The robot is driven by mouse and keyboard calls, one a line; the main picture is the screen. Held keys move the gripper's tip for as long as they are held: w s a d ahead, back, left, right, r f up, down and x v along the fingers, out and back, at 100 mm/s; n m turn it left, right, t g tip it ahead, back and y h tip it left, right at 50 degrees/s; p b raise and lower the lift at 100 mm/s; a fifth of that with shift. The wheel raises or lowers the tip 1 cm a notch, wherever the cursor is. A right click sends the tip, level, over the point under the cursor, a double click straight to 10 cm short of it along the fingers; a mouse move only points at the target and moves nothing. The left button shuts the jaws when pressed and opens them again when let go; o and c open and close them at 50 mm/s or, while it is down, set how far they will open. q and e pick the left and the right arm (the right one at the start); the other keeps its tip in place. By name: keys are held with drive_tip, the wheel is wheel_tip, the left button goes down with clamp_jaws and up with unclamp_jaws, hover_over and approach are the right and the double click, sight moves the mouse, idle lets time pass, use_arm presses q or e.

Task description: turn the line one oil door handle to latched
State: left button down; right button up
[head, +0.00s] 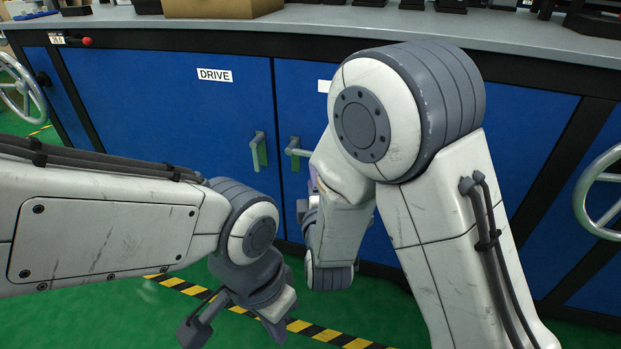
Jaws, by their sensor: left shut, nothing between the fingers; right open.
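Two blue cabinet doors meet near the middle of the head view. The left door (190,120) carries a DRIVE label, and its lever handle (258,151) hangs down over a green strip. The right door (300,110) has a white label mostly hidden by my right arm, so I cannot read it. My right gripper (304,209) is open below this handle, largely hidden behind my arm; I see no contact. My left gripper (238,318) is shut and empty, low over the floor.
A grey worktop (330,18) with a cardboard box (225,8) runs above the doors. Handwheels stand at the far left (22,90) and right edge (600,195). A red knob (87,41) is at upper left. Yellow-black tape (325,334) crosses the green floor.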

sight(311, 156)
drive_tip(key=w+b, duration=0.1)
drive_tip(key=w, duration=0.2)
drive_tip(key=w+b, duration=0.1)
drive_tip(key=w, duration=0.2)
drive_tip(key=w+b, duration=0.2)
drive_tip(key=w, duration=0.1)
drive_tip(key=shift+w+a+f, duration=0.25)
drive_tip(key=shift+w+f, duration=0.05)
drive_tip(key=shift+f, duration=0.1)
drive_tip(key=shift+w+r, duration=0.1)
drive_tip(key=shift+w, duration=0.4)
use_arm(q)
wheel_tip(311, 156, down, 5)
drive_tip(key=shift+r, duration=0.1)
use_arm(e)
clamp_jaws()
